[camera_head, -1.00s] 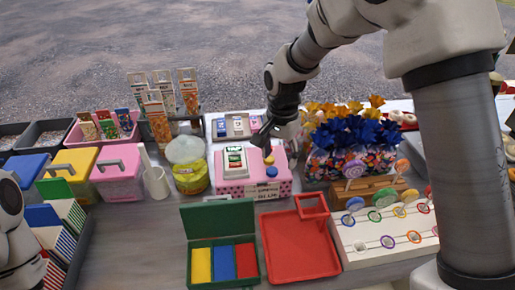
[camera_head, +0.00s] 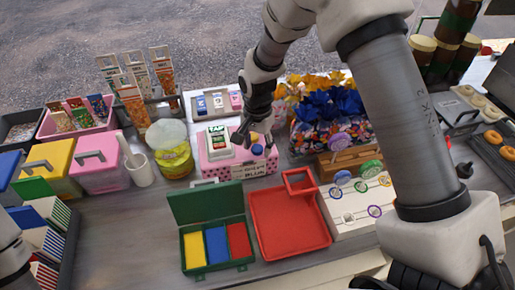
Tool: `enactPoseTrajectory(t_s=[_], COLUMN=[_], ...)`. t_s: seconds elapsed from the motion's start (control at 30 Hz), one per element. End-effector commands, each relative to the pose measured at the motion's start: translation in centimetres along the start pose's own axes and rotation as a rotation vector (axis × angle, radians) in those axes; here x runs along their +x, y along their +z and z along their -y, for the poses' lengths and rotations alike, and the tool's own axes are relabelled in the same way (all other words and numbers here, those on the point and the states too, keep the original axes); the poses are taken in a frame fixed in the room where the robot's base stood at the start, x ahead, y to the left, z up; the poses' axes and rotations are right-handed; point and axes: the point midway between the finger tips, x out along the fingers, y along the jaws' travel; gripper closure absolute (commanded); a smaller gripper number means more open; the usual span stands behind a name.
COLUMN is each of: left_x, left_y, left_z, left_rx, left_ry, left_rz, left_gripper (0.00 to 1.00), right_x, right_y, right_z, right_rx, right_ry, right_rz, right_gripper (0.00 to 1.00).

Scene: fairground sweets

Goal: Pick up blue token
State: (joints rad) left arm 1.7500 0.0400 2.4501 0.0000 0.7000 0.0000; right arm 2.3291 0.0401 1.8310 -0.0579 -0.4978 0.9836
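The blue token (camera_head: 257,150) is a small round disc on top of the pink dotted box (camera_head: 228,171), near the box's right side. A card with green print (camera_head: 217,141) stands on the same box, left of the token. My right gripper (camera_head: 253,139) points down just behind and above the token. Its dark fingers are spread and hold nothing that I can see. I cannot tell whether a fingertip touches the token. My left gripper is out of view; only part of my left arm shows at the lower left edge.
A green case (camera_head: 208,205) with yellow, blue and red sections and a red tray (camera_head: 291,233) lie in front. Blue flowers (camera_head: 335,105) stand close on the right. A yellow jar (camera_head: 173,160) is on the left. A grey tray (camera_head: 215,107) sits behind.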

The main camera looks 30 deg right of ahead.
Motion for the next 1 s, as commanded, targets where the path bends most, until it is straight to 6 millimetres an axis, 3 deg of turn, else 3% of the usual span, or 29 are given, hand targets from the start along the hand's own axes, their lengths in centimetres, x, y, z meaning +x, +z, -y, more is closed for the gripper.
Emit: enactPoseTrajectory(t_s=[0.03, 0.07, 0.1, 0.53, 0.83, 1.0], left_x=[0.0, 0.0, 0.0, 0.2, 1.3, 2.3], left_y=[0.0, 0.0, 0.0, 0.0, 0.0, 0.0], left_z=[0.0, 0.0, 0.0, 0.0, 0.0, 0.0], left_rx=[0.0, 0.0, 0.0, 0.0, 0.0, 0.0], left_ry=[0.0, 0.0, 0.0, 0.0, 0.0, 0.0], left_rz=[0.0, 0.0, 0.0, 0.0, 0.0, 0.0], left_gripper=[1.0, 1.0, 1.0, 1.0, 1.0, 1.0], right_x=[0.0, 0.0, 0.0, -0.3, -3.6, -3.6], right_y=[0.0, 0.0, 0.0, 0.0, -0.1, 2.6], right_z=[0.0, 0.0, 0.0, 0.0, 0.1, -2.8], right_rx=[0.0, 0.0, 0.0, 0.0, 0.0, 0.0], right_ry=[0.0, 0.0, 0.0, 0.001, -0.003, 0.001], right_rz=[0.0, 0.0, 0.0, 0.0, -0.002, 0.001], right_gripper=[0.75, 0.84, 0.84, 0.85, 0.85, 0.85])
